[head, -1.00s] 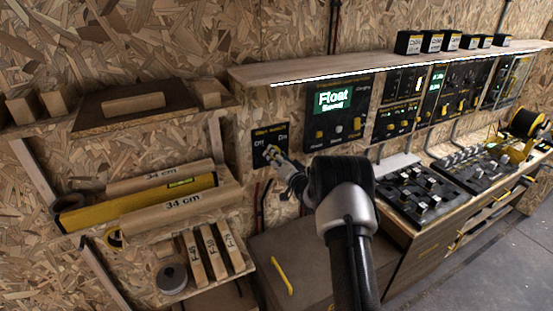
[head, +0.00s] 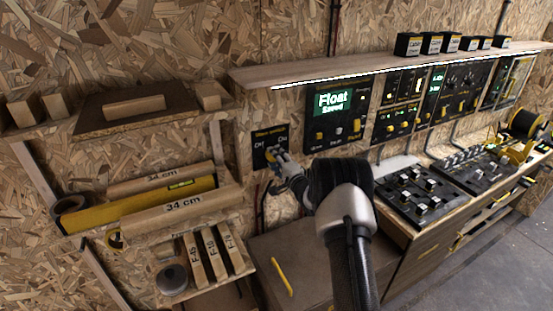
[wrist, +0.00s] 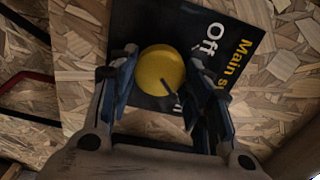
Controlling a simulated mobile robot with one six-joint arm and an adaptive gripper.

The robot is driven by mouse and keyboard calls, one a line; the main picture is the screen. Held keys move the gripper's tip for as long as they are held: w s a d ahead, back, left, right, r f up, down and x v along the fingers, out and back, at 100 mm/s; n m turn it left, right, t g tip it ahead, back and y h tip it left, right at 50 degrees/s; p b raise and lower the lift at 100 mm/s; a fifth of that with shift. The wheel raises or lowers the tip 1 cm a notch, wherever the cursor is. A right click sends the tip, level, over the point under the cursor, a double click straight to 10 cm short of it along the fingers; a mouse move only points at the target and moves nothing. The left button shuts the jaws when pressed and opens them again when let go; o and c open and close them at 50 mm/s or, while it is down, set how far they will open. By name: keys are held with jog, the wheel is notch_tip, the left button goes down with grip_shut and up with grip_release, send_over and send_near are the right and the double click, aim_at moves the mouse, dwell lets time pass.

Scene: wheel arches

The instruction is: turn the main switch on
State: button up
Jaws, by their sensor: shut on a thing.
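The main switch is a black panel (head: 259,160) on the chipboard wall, left of the Float display, with Off on its left and On on its right. It also shows in the wrist view (wrist: 140,27), turned, with Off readable. Its round yellow knob (wrist: 158,66) lies between my fingers, and a dark mark on it points down and right in the wrist view. A white letter by that mark is mostly hidden by a finger. My gripper (head: 274,156), also in the wrist view (wrist: 158,85), is shut on the knob.
A wooden shelf (head: 390,63) with several small black boxes juts out above the panels. A rack (head: 140,239) of wooden pieces and a yellow level (head: 120,208) stands to the left. A brown cabinet (head: 310,250) is below. Red and black cables hang under the switch.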

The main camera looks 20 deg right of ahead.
jog(key=shift+m, duration=0.4)
jog(key=o, duration=1.1)
jog(key=shift+c, duration=0.2)
jog(key=s, duration=1.2)
jog(key=shift+d, duration=0.2)
